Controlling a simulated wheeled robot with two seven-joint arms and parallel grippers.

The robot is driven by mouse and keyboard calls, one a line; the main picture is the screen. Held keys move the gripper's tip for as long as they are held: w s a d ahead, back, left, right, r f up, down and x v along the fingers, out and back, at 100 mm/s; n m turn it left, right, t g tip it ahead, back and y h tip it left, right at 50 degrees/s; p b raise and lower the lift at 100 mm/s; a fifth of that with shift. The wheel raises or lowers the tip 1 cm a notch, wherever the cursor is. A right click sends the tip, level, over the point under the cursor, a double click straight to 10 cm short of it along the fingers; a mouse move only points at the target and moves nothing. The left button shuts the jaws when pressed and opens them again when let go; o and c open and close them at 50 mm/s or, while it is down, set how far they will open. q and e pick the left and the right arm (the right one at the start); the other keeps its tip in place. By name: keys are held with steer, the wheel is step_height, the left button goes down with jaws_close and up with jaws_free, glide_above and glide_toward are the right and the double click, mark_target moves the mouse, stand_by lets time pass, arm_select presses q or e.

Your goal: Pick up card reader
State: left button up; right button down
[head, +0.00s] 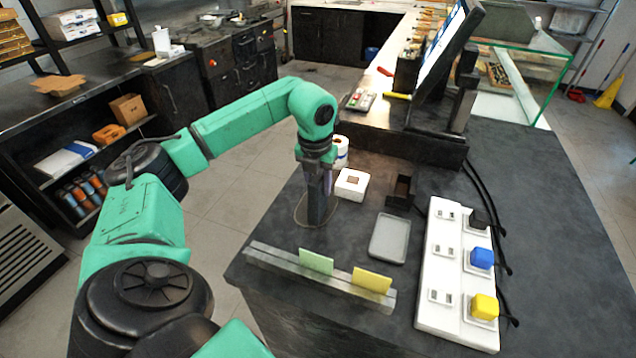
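A small light-grey device with red and green marks, which looks like the card reader (360,99), lies on the far part of the counter, left of the monitor. My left gripper (317,215) points down over the near counter, above or at a dark oval patch with a brown rim. It is well nearer to me than the device and apart from it. Its fingers are dark against the dark counter, so I cannot tell whether they are open or hold anything. My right gripper is not in view.
A white box (351,185), paper roll (341,150), dark holder (401,191) and grey tray (389,238) stand near the gripper. A metal rail (340,284) holds two cards in front. A white panel with coloured plugs (440,310) lies right. The monitor (447,50) stands behind.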

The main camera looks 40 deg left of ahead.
arm_select(q)
jaws_close()
steer(key=shift+r, duration=0.1)
